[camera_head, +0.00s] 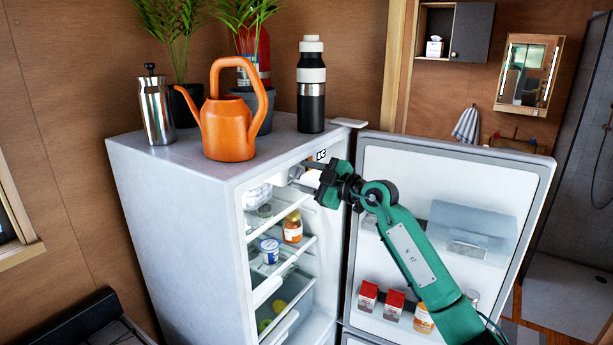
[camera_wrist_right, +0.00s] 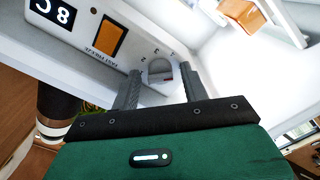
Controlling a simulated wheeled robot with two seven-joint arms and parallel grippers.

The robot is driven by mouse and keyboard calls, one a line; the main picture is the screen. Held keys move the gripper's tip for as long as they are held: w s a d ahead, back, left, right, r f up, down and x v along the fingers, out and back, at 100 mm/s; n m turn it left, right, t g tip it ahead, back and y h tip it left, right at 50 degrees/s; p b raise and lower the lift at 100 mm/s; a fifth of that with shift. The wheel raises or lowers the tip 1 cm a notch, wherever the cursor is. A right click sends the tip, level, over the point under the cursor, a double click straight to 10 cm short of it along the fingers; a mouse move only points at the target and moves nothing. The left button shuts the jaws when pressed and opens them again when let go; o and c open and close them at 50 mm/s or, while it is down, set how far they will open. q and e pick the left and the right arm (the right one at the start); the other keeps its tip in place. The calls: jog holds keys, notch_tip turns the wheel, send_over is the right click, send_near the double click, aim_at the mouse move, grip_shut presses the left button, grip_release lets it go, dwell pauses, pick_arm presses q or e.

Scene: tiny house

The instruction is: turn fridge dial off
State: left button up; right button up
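The white fridge (camera_head: 190,220) stands open, its door (camera_head: 535,180) swung out to the right. In the right wrist view, a small round grey dial (camera_wrist_right: 160,69) with a reddish mark sits on the control panel (camera_wrist_right: 75,35), with numbers beside it. My right gripper (camera_wrist_right: 160,73) is open, with one finger on each side of the dial. Contact with the dial cannot be told. In the head view my right gripper (camera_head: 304,178) reaches the upper inside of the fridge, and the dial is hidden there. My left gripper is not in view.
An orange watering can (camera_head: 228,128), a black bottle (camera_head: 311,90), a steel press (camera_head: 156,110) and potted plants stand on the fridge top. Shelves below my gripper hold jars (camera_head: 292,228). The open door with cartons (camera_head: 368,296) is close to my right arm.

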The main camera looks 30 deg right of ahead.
jog(key=c, duration=0.8)
jog(key=shift+o, duration=0.2)
